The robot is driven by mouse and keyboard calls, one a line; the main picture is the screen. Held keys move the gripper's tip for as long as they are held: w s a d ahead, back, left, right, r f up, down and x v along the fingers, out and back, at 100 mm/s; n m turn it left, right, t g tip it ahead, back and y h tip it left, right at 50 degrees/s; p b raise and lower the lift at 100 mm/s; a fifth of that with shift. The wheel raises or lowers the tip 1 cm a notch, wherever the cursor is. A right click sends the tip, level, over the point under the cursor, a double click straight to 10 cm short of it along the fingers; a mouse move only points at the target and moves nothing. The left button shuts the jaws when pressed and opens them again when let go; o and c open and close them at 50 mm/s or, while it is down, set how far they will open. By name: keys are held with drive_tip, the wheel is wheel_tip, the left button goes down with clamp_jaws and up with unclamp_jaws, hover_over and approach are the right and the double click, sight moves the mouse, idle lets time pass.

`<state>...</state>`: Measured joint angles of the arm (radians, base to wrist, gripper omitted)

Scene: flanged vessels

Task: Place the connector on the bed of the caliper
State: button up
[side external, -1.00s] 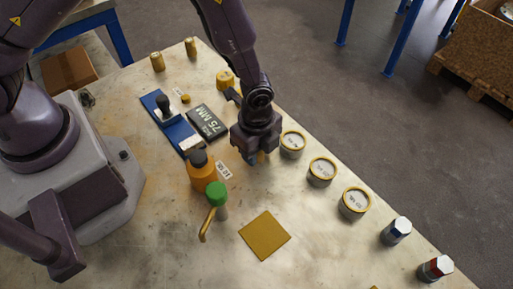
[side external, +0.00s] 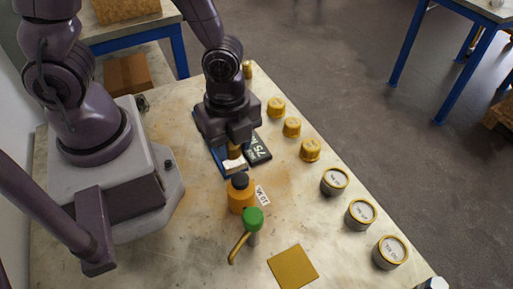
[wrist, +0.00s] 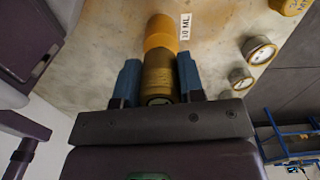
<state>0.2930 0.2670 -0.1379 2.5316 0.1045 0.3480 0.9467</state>
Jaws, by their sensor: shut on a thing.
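In the wrist view the connector (wrist: 158,76) sits between the two blue fingers (wrist: 157,82). I cannot tell whether the connector touches the caliper.
A yellow square (side external: 293,267) lies at front.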

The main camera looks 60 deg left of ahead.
drive_tip(key=shift+s+a+r, duration=0.1)
drive_tip(key=shift+s+a, duration=0.05)
drive_tip(key=shift+a, duration=0.25)
drive_tip(key=w+a+f+n, duration=0.1)
drive_tip(key=w+a+f, duration=0.15)
drive_tip(key=a, duration=0.65)
drive_tip(key=shift+m, duration=0.5)
drive_tip(key=shift+s+f, duration=0.15)
drive_tip(key=shift+f, duration=4.3)
drive_tip(key=o, duration=1)
drive_tip(key=shift+f, duration=0.15)
